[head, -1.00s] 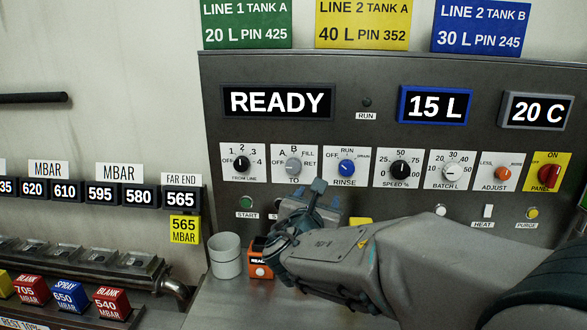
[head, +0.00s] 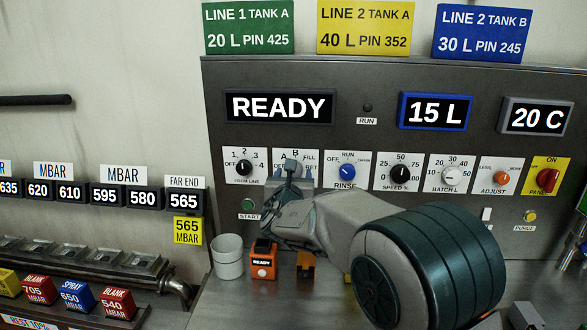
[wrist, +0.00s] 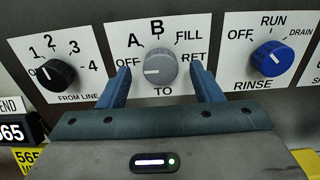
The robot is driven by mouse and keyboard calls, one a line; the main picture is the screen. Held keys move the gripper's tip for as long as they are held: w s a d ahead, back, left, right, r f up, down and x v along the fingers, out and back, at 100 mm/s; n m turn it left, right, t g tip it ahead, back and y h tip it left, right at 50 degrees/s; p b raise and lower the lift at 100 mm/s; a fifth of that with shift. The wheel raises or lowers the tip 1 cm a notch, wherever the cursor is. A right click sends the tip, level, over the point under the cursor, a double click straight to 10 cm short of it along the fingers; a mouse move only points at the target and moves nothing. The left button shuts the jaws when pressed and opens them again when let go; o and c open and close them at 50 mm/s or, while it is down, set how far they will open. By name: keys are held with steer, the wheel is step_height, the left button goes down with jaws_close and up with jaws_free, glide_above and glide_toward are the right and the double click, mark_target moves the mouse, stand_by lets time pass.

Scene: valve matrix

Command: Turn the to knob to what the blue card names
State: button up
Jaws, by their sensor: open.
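The to knob (wrist: 160,67) is grey on a white plate marked OFF, A, B, FILL and RET. Its white pointer line points left, toward OFF. In the wrist view my gripper (wrist: 160,75) is open, with one finger on each side of the knob; I cannot tell if they touch it. In the head view my gripper (head: 290,170) is in front of the to plate and hides the knob. The blue card (head: 482,32) at the top right reads LINE 2 TANK B, 30 L, PIN 245.
The black from line knob (wrist: 56,73) is close on the left and the blue rinse knob (wrist: 271,58) on the right. Below stand a grey cup (head: 228,258) and an orange box (head: 263,261) reading READY. The display (head: 280,106) reads READY.

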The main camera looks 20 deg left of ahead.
steer(key=shift+x, duration=0.9)
steer(key=c, duration=1)
